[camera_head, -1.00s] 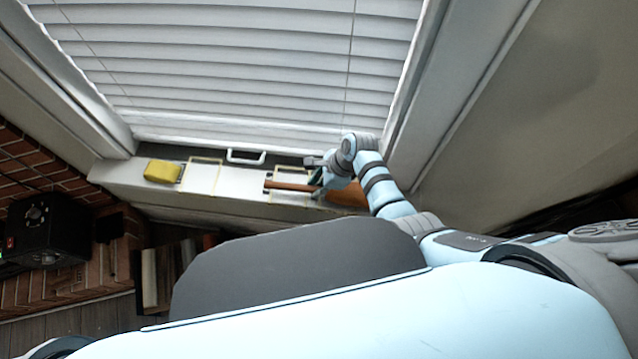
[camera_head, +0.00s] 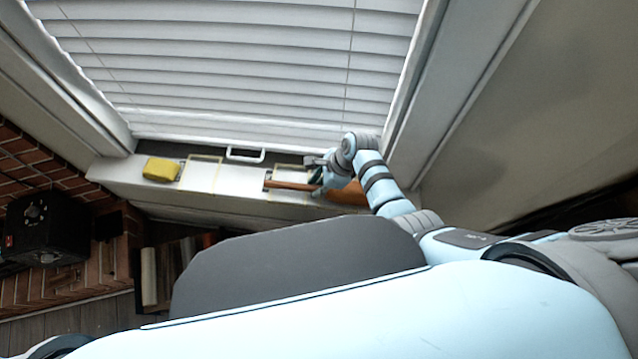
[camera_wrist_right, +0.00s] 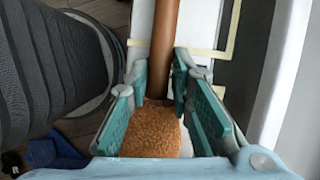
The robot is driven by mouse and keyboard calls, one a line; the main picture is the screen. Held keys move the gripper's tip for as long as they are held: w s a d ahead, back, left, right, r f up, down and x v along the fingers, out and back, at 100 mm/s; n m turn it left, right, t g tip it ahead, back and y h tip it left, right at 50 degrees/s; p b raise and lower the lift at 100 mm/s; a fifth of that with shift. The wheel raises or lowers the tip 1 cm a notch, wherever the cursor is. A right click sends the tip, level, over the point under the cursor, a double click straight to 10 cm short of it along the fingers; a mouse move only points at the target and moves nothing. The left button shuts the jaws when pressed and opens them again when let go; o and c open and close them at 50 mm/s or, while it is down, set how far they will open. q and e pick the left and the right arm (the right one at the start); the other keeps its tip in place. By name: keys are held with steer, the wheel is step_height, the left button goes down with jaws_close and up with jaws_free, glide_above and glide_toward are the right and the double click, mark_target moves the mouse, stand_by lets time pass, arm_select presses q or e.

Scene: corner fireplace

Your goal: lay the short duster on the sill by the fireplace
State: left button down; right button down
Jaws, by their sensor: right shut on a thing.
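The short duster has a brown handle (camera_head: 285,185) and a fuzzy orange-brown head (camera_wrist_right: 152,132). My right gripper (camera_head: 318,178) is shut on the duster where the handle meets the head. In the wrist view, the fingers (camera_wrist_right: 162,78) stand on either side of it. The duster lies lengthwise along the white sill (camera_head: 232,182), handle to the left, over the right taped outline. I cannot tell whether it touches the sill. The head is partly hidden by my arm in the head view. My left gripper is not in view.
A yellow sponge (camera_head: 161,169) lies at the sill's left end. A second taped outline (camera_head: 203,158) beside it is empty. A white window handle (camera_head: 246,155) and blinds (camera_head: 240,70) are behind the sill. A black box (camera_head: 45,230) stands by the brick fireplace (camera_head: 40,165) at left.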

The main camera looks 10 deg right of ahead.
steer(key=c, duration=1.4)
jaws_free()
steer(key=shift+o, duration=0.2)
steer(key=shift+r, duration=0.1)
